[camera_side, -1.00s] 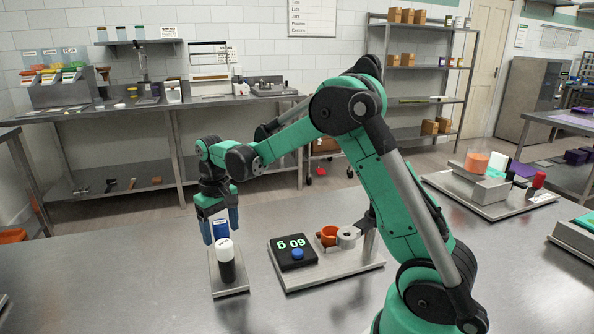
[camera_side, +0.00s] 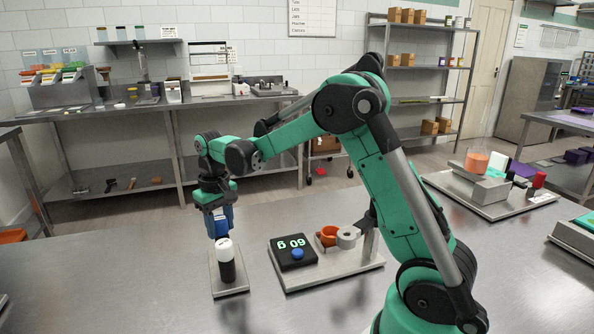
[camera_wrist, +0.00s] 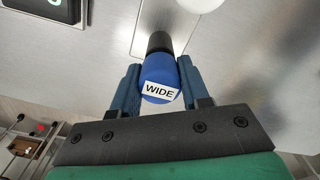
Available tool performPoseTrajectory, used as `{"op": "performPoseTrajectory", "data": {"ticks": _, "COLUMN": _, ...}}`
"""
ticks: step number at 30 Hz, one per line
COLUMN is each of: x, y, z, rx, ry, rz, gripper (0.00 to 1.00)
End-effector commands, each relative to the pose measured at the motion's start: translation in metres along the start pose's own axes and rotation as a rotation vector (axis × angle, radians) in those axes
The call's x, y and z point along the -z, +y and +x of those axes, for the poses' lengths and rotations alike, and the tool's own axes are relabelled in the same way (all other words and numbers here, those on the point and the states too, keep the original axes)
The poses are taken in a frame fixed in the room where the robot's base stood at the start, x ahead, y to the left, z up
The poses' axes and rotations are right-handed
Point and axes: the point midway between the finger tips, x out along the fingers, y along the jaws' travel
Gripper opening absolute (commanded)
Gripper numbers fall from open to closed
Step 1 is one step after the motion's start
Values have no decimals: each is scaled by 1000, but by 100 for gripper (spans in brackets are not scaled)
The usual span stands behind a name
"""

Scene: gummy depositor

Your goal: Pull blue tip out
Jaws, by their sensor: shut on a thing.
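The blue tip (camera_wrist: 160,72) has a white label reading WIDE and sits above a black part (camera_wrist: 160,42) in the wrist view. My gripper (camera_wrist: 158,76) is shut on the blue tip, one blue finger on each side.
The steel table is clear to the left of the small plate. A tray of coloured blocks stands far right.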

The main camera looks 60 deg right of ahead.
Motion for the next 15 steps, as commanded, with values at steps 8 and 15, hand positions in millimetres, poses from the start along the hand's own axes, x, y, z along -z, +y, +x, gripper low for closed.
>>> {"op": "performPoseTrajectory", "data": {"ticks": 8, "x": 0, "y": 0, "z": -13, "rx": 0, "ry": 0, "rz": 0, "gripper": 0}}
{"op": "performPoseTrajectory", "data": {"ticks": 15, "x": 0, "y": 0, "z": -24, "rx": 0, "ry": 0, "rz": 0, "gripper": 0}}
